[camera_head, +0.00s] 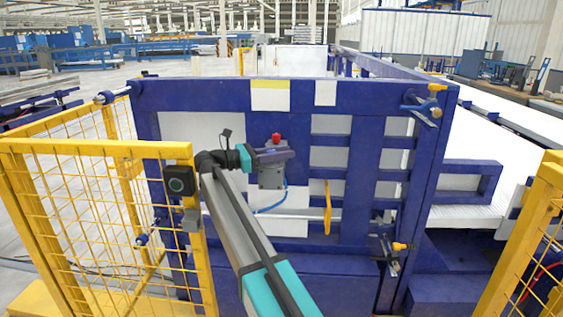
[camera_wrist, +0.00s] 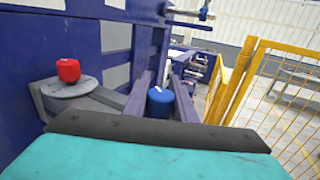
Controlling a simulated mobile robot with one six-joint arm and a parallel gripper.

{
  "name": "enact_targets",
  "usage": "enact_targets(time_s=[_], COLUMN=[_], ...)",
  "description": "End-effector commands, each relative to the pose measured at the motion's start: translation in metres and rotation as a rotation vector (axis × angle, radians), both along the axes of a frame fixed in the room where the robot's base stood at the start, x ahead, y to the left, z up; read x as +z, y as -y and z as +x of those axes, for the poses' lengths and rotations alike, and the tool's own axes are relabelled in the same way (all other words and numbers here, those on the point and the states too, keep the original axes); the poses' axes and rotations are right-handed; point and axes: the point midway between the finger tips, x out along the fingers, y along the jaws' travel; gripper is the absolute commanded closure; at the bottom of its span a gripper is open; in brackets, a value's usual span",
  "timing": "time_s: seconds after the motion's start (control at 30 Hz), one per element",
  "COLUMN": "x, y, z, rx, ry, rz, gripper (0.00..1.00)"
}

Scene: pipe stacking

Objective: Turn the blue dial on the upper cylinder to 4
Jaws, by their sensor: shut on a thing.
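The blue dial (camera_wrist: 159,104) shows in the wrist view as a round blue knob with a small white mark on its top. My gripper (camera_wrist: 161,92) has one finger on each side of it and is shut on it. No numbers can be read around the dial. In the head view my gripper (camera_head: 286,155) is at a grey unit (camera_head: 271,179) on the blue frame, just below a red knob (camera_head: 276,137), and the dial is hidden there. The red knob also shows left of my fingers in the wrist view (camera_wrist: 68,70), on a grey round base. I cannot tell which part is the upper cylinder.
A yellow mesh fence (camera_head: 95,150) stands at the left, with a black box (camera_head: 180,181) on its post. Another yellow fence (camera_head: 535,240) is at the right. A yellow-tipped fitting (camera_head: 430,103) sticks out at the frame's upper right. A blue cable (camera_head: 270,207) hangs below the grey unit.

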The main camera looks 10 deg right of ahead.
Motion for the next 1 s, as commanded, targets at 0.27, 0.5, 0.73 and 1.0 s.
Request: enact_targets(time_s=[0.27,0.5,0.73,1.0], x=[0.0014,0.0027,0.003,0.0022], y=[0.0008,0.0009,0.0009,0.0008], z=[-0.0011,-0.0042,-0.0051,-0.0052], rx=[-0.106,-0.144,-0.148,-0.148], ry=[0.004,0.004,0.002,0.002], rz=[-0.005,-0.004,-0.003,-0.002], gripper=[0.98,0.98,0.98,0.57])
